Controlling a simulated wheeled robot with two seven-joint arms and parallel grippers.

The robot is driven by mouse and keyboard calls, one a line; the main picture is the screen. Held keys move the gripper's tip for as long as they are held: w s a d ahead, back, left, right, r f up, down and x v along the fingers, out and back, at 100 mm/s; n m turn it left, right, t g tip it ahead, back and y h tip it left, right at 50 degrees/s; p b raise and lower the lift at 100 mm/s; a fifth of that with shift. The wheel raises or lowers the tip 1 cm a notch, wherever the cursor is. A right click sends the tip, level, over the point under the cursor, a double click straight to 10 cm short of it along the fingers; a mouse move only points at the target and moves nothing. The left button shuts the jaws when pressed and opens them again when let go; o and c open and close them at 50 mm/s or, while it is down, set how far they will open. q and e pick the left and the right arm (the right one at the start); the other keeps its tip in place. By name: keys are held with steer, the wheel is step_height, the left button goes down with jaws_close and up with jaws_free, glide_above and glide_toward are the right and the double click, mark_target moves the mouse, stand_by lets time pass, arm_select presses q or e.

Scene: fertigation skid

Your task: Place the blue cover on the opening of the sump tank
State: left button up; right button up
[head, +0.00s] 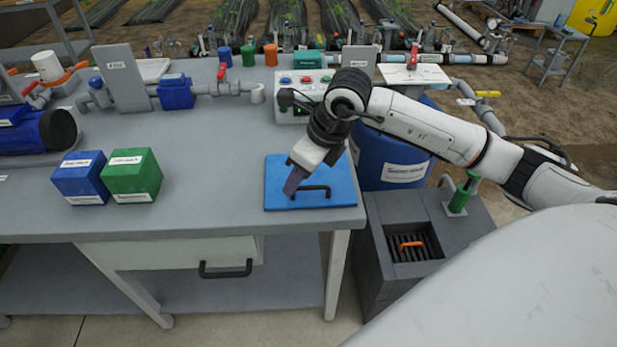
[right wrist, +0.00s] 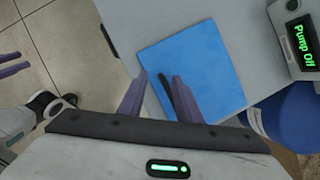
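The blue cover (head: 283,183) is a flat square plate with a black bar handle (head: 313,190), lying on the bench near its right front corner. My right gripper (head: 293,181) is low over the cover at the handle. In the right wrist view its purple fingers (right wrist: 158,88) are apart, with the handle (right wrist: 166,92) between them; whether they touch it I cannot tell. The grey sump tank (head: 376,250) stands right of the bench, its square opening uncovered, showing dark slats and an orange object (head: 411,244). My left gripper (right wrist: 15,80) shows at the right wrist view's left edge, fingers apart and empty.
A blue barrel (head: 388,165) stands behind the tank, and a green-handled fitting (head: 463,193) rises from the tank's back. Blue (head: 82,182) and green (head: 133,177) boxes sit left on the bench. A control box (head: 290,108) is behind the cover. The bench middle is clear.

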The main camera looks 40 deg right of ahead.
steer(key=shift+d+x, duration=0.15)
steer(key=shift+x, duration=0.8)
steer(key=shift+d+x, duration=0.15)
steer(key=shift+x, duration=0.8)
steer(key=shift+s, duration=0.15)
jaws_close()
